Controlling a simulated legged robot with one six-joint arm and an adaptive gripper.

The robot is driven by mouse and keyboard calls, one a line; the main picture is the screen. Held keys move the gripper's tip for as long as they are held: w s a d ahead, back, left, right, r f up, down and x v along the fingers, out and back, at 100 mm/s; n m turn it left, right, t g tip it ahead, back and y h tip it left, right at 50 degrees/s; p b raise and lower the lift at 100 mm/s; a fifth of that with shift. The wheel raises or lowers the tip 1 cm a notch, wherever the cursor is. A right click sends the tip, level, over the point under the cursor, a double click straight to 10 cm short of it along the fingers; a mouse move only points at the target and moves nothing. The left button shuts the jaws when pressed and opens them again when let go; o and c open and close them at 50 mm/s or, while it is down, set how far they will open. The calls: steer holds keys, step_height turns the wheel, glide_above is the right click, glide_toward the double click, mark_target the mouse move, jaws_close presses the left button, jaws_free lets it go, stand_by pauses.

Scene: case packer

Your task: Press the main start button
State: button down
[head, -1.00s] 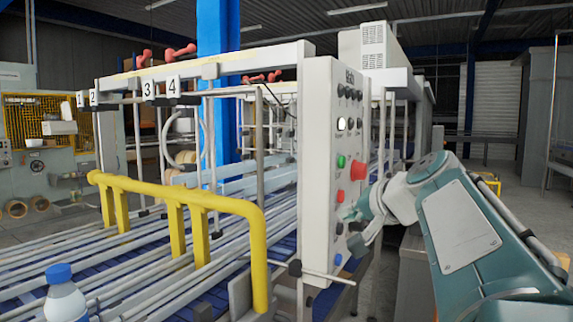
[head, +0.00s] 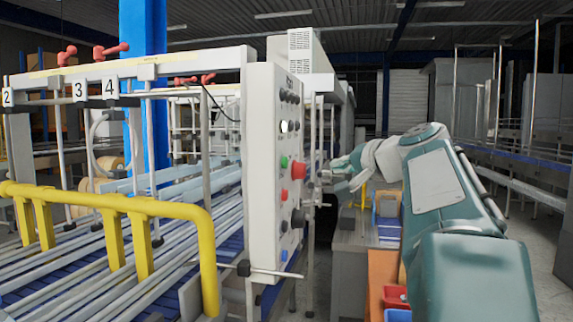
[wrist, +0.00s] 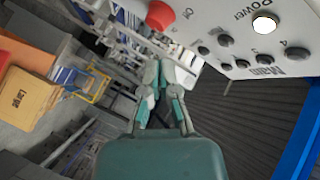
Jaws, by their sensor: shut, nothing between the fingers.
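The white control panel (head: 262,140) stands upright in the middle of the head view. It carries a green button (head: 284,161), a big red button (head: 298,170), a smaller red button (head: 284,194) and a lit white button (head: 284,126). I cannot read which one is the main start button. In the wrist view, the word Main is printed beside a row of dark buttons (wrist: 263,57), near the lit white button (wrist: 264,24) labelled Power. My gripper (head: 324,177) is shut and empty, to the right of the big red button. Its fingers (wrist: 162,72) also show in the wrist view, apart from the panel.
A yellow guard rail (head: 120,201) and a conveyor lie left of the panel. A thin metal rod (head: 282,274) sticks out at its lower edge. Blue and red bins (head: 396,297) stand on the right, below my arm. Floor is open at far right.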

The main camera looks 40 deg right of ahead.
mark_target(285, 163)
steer(key=w+a, duration=0.5)
steer(key=w, duration=0.1)
stand_by(0.4)
steer(key=shift+d+f, duration=0.1)
steer(key=shift+d, duration=0.2)
steer(key=shift+a, duration=0.15)
stand_by(0.7)
steer(key=shift+w+a, duration=0.25)
